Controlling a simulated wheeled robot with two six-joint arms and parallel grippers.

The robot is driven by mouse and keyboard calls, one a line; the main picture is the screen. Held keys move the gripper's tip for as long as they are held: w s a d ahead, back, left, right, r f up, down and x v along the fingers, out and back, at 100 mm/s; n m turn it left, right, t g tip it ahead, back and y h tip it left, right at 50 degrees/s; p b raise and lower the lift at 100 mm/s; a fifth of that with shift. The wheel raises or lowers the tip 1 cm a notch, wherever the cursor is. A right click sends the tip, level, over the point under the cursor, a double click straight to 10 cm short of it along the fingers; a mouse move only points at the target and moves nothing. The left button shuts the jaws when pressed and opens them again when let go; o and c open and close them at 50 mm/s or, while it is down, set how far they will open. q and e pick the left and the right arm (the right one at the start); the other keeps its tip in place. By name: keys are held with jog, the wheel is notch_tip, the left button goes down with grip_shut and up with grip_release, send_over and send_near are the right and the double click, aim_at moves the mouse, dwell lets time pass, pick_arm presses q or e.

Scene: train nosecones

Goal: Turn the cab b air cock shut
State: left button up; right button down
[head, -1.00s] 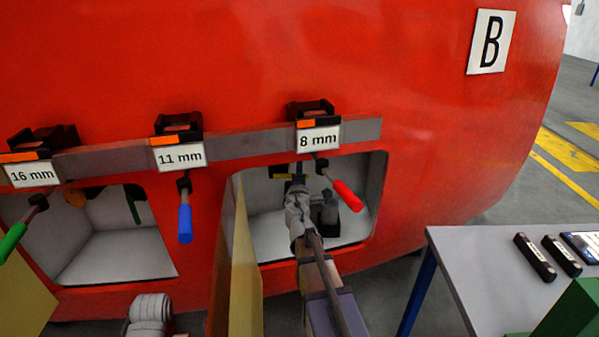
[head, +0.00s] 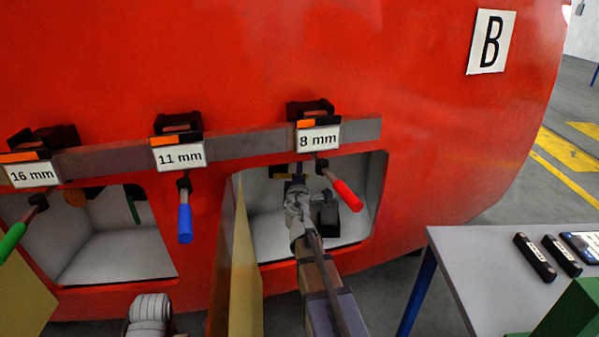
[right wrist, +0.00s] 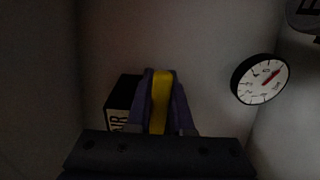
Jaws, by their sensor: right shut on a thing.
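My right gripper (head: 297,182) reaches into the recess (head: 268,215) below the 8 mm tag, left of the red-handled tool. In the right wrist view its two purple fingers (right wrist: 160,90) are shut on the yellow air cock handle (right wrist: 160,104), one on each side. The handle runs upright in that view, and its lower end is hidden by the gripper body. A black block with AIR lettering (right wrist: 118,118) is just left of the fingers. In the head view the cock is mostly hidden by my gripper.
A gauge with a red needle (right wrist: 260,79) is right of the fingers. A red-handled tool (head: 343,192) hangs in front of the recess. A yellowish open door (head: 246,260) stands at its left edge. A grey table (head: 450,260) is at the right.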

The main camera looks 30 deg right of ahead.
jog(key=shift+f, duration=0.15)
dwell(0.7)
jog(key=w+a+f+m+b, duration=0.3)
jog(key=a+f+m+b, duration=0.3)
jog(key=m, duration=1.2)
jog(key=shift+w+f+b, duration=0.25)
jog(key=shift+w+b, duration=0.1)
jog(key=shift+b, duration=0.05)
dwell(0.4)
jog(key=c, duration=0.8)
grip_release()
jog(key=shift+s, duration=0.1)
